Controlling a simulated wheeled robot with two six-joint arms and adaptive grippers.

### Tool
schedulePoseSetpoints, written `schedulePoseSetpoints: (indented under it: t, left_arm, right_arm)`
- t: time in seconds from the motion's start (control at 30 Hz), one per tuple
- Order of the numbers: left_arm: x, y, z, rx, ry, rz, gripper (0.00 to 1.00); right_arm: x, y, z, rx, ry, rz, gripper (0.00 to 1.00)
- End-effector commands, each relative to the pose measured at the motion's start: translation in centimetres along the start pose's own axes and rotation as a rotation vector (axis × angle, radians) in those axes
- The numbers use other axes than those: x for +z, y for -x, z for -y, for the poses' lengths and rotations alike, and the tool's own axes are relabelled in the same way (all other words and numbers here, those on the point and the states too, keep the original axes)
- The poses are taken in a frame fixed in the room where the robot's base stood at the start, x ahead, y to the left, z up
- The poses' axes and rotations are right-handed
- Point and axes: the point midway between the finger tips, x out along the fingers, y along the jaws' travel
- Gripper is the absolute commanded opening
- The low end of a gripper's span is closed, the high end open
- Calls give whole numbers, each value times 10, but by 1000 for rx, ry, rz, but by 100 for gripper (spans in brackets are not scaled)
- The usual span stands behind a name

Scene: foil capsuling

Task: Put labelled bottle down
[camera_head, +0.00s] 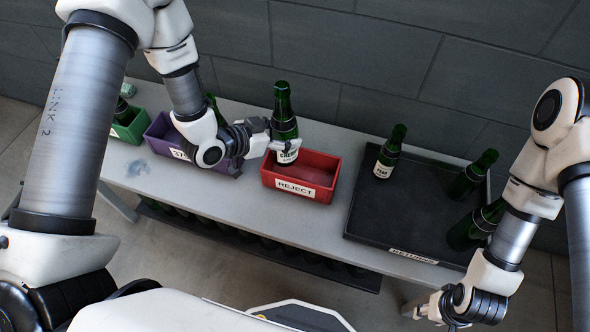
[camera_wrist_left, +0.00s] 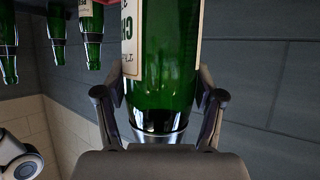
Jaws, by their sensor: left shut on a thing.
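A green labelled bottle (camera_head: 284,112) is upright in my left gripper (camera_head: 283,143), beside and partly above the red crate marked REJECT (camera_head: 297,190). The left wrist view also shows the green bottle (camera_wrist_left: 165,70), its cream label at upper left, between the two fingers of my left gripper (camera_wrist_left: 160,105). Whether the bottle's base touches anything is hidden in the head view. My right gripper (camera_head: 428,308) is at the lower right, below the table's front edge and away from the bottles; its fingers are too small to read.
A black tray marked RETURNS (camera_head: 385,222) holds several green bottles, one labelled (camera_head: 390,152). A purple crate (camera_head: 160,133) and a green crate (camera_head: 130,128) stand to the left on the grey table (camera_head: 240,205). Table is bare between the red crate and the tray.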

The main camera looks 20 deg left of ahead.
Motion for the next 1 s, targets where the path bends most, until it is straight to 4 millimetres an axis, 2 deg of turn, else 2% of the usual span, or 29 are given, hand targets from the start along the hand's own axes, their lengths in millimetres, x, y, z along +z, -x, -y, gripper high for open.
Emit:
schedulePoseSetpoints:
  t: [0.03, 0.1, 0.4, 0.77, 0.8, 0.87, 1.0]
  left_arm:
    - [12, -6, -1, 2, 1, 4, 11]
    - [24, -13, -1, 0, 1, 3, 11]
    - [67, -36, -1, -1, 3, 2, 11]
    - [73, -40, -1, -2, 3, 0, 11]
    - [74, -40, -1, -2, 3, 1, 75]
    - [73, -39, -1, -2, 3, 1, 93]
    - [73, -39, -1, -2, 3, 1, 93]
  right_arm:
    - [0, -2, 0, 0, -1, 0, 40]
    - [0, -3, 0, 0, -1, 0, 40]
    - [0, -7, 0, 0, -1, 0, 40]
    - [0, -9, 0, 0, -1, 0, 40]
    - [0, -9, 0, 0, -1, 0, 40]
    - [0, -8, 0, 0, -1, 0, 40]
    - [0, -8, 0, 0, -1, 0, 40]
